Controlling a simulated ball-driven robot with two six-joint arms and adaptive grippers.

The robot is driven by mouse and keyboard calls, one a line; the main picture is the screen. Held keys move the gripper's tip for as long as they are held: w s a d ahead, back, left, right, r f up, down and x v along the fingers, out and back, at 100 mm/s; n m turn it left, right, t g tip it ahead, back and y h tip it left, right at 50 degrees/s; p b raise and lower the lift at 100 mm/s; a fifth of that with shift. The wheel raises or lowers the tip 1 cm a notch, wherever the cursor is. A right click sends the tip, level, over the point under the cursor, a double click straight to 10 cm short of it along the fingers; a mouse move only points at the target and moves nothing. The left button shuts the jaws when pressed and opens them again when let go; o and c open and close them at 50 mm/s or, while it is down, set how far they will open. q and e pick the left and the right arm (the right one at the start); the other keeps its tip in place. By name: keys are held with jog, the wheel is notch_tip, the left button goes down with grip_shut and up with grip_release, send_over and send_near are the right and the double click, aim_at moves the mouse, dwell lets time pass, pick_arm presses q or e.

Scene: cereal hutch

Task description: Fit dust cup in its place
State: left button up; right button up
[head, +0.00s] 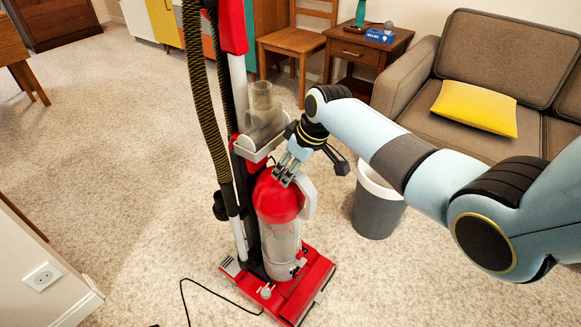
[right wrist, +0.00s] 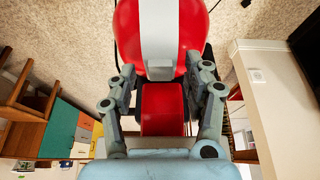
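The dust cup (head: 279,238) is a clear cylinder with a red domed top and a white handle. In the head view it stands at the front of the red upright vacuum (head: 318,267), above its base and against its column. I cannot tell whether it is latched. My right gripper (head: 286,173) is at the cup's red top. In the right wrist view the fingers (right wrist: 160,68) are spread apart near the red dome with its white band (right wrist: 160,30). A red block (right wrist: 162,110) shows between them with gaps at both sides. My left gripper is out of view.
A grey bin (head: 378,211) with a white rim stands right of the vacuum. A brown sofa (head: 487,62), a side table (head: 355,50) and a wooden chair (head: 297,40) are behind. A black cord (head: 186,297) lies on the carpet. The carpet at left is clear.

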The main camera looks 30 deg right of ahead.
jog(key=shift+s+f, duration=0.1)
jog(key=v, duration=1.2)
jog(key=s+f+m+g, duration=0.2)
jog(key=s+f+g, duration=0.3)
jog(key=s+f, duration=1.85)
jog(key=s+f+m+h, duration=0.1)
jog(key=s+f, duration=0.4)
jog(key=s, duration=0.3)
jog(key=s+f, duration=0.6)
jog(key=s, duration=0.3)
jog(key=s+f+m+t+h, duration=0.1)
jog(key=s+f, duration=0.4)
jog(key=s, duration=0.4)
jog(key=shift+s+d+f+m+h, duration=0.25)
jog(key=shift+d+f+m+h, duration=0.05)
jog(key=shift+d+f, duration=0.1)
